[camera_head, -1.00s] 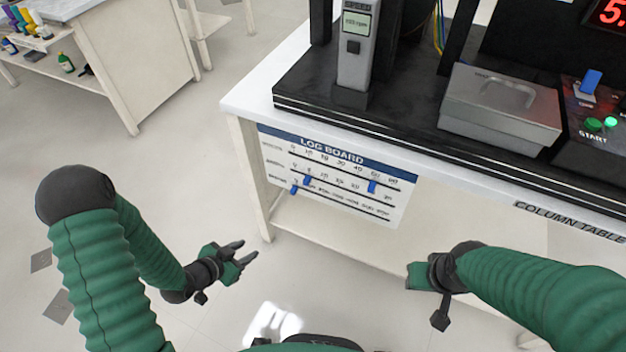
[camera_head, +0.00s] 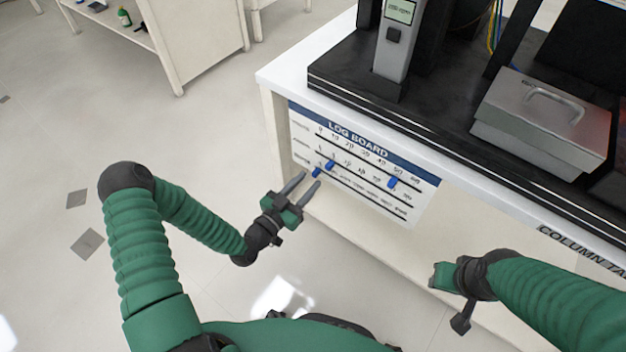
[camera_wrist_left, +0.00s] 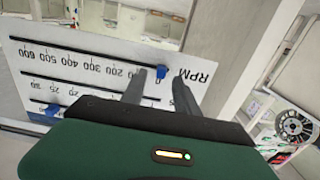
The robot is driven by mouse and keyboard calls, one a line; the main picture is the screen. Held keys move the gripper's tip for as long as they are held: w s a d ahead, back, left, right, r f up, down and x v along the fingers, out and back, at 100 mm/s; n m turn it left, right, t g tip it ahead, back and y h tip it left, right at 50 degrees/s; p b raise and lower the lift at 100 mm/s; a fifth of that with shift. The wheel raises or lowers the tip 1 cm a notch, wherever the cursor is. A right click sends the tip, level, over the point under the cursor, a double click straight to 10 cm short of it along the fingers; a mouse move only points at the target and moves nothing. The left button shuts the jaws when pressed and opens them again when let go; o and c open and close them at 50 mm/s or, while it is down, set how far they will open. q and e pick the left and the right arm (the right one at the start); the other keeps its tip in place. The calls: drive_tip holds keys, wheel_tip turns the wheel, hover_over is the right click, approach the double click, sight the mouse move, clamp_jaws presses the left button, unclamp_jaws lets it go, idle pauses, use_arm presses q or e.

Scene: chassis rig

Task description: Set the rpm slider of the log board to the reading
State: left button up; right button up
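The log board (camera_head: 350,165) hangs on the table front with three slotted scales, each with a blue slider. The rpm slider (camera_wrist_left: 162,71) is near the low end of the bottom scale, close to 0; it also shows in the head view (camera_head: 317,172). The wrist view shows the board upside down, with the RPM label (camera_wrist_left: 195,76) beside it. My left gripper (camera_head: 311,174) is open, its fingertips on either side of the rpm slider in the wrist view; contact is unclear. The grey meter (camera_head: 394,40) has a small rpm display, digits unclear. My right gripper (camera_head: 440,278) is right of the board, fingers not discernible.
The other two sliders sit on the middle scale (camera_head: 330,165) and top scale (camera_head: 392,182). Above is the white table edge (camera_head: 285,75) with a black base and a metal box (camera_head: 535,115). Open floor lies to the left.

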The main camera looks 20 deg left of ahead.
sight(314, 176)
use_arm(q)
drive_tip(key=x, duration=0.3)
drive_tip(key=shift+w+b, duration=0.15)
drive_tip(key=shift+b, duration=0.15)
drive_tip(key=shift+c, duration=0.2)
clamp_jaws()
idle(1.0)
